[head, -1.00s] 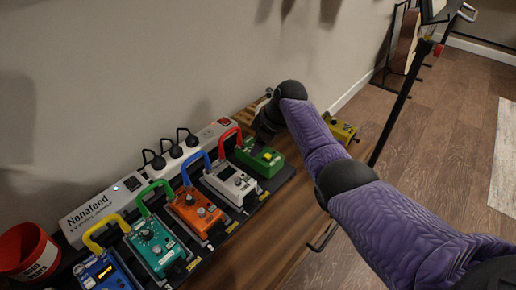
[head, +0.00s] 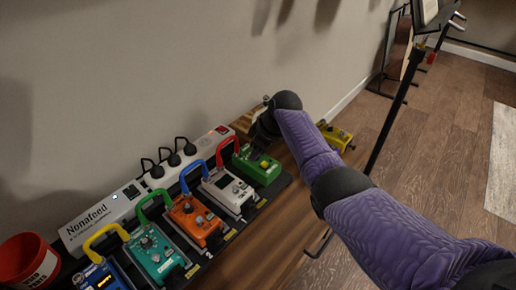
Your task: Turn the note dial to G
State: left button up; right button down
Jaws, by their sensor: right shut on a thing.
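A green pedal (head: 258,168) with a small yellow part on top sits at the far right end of the pedal row. My right gripper (head: 256,146) is at the far edge of this pedal, pointing down. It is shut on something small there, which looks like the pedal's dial. The fingers and wrist hide the dial, so its letter cannot be read. My left gripper is not in view.
A red bucket (head: 27,262) is at lower left. A yellow pedal (head: 335,137) lies right of my arm.

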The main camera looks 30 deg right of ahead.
jog(key=shift+r+m+p, duration=0.3)
jog(key=shift+m+p, duration=0.3)
jog(key=shift+p, duration=0.2)
jog(key=shift+a+m+h+p, duration=0.1)
jog(key=shift+m+h+p, duration=0.4)
jog(key=shift+m+p, duration=0.35)
jog(key=shift+f+m+t+h+p, duration=0.1)
jog(key=shift+m+t+h+p, duration=0.35)
jog(key=shift+m, duration=0.6)
jog(key=shift+s+a+f+m+g+h+p, duration=0.1)
jog(key=shift+m+g+h+p, duration=0.25)
jog(key=shift+m, duration=0.85)
jog(key=shift+a+f+m+h, duration=0.15)
jog(key=shift+m+h, duration=0.35)
jog(key=shift+m, duration=0.6)
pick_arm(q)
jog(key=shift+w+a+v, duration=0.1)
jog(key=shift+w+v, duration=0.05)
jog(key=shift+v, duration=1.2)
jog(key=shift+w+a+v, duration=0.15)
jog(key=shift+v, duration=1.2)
pick_arm(e)
jog(key=shift+m+h, duration=0.3)
jog(key=shift+m, duration=0.4)
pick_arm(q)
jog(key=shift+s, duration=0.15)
